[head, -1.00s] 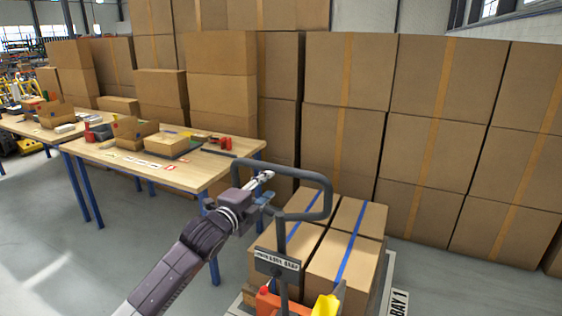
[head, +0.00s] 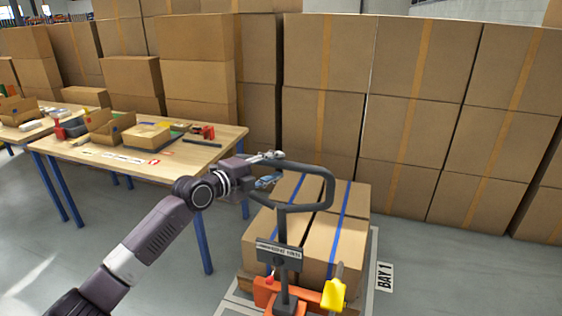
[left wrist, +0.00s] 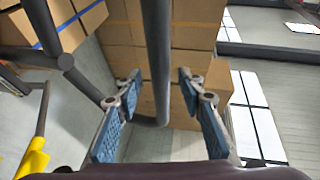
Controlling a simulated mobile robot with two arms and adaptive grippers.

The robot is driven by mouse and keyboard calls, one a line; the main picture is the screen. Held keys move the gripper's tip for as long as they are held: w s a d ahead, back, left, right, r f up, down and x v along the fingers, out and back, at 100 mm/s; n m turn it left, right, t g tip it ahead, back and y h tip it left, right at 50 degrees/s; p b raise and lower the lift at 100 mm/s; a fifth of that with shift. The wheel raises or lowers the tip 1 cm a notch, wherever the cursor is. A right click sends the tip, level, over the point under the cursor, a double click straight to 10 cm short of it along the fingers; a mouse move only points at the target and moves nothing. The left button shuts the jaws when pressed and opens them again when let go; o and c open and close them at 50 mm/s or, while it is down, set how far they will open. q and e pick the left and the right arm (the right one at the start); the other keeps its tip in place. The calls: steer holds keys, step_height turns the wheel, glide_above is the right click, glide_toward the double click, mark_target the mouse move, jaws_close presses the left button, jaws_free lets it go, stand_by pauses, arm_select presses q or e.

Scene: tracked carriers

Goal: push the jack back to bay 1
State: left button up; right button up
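The pallet jack has an orange body (head: 264,291), a dark sign plate on its mast and a dark grey looped handle (head: 329,190). It stands at a pallet of cartons with blue straps (head: 330,245), beside the BAY 1 floor sign (head: 384,277). My left gripper (head: 272,169) is at the left side of the handle loop. In the left wrist view, its blue-padded fingers (left wrist: 160,88) are spread on either side of a dark handle bar (left wrist: 158,45), with gaps to both pads. My right gripper is in neither view.
A wooden workbench (head: 205,150) with blue legs, small boxes and tools stands left of the jack. A high wall of taped cartons (head: 400,130) closes off the back. Grey floor (head: 450,270) is open at the right.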

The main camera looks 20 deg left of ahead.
arm_select(q)
steer(key=shift+x, duration=0.9)
steer(key=shift+w+d+f, duration=0.1)
steer(key=shift+w+d, duration=0.05)
steer(key=shift+w, duration=0.25)
steer(key=shift+c, duration=0.2)
steer(key=c, duration=0.5)
jaws_close()
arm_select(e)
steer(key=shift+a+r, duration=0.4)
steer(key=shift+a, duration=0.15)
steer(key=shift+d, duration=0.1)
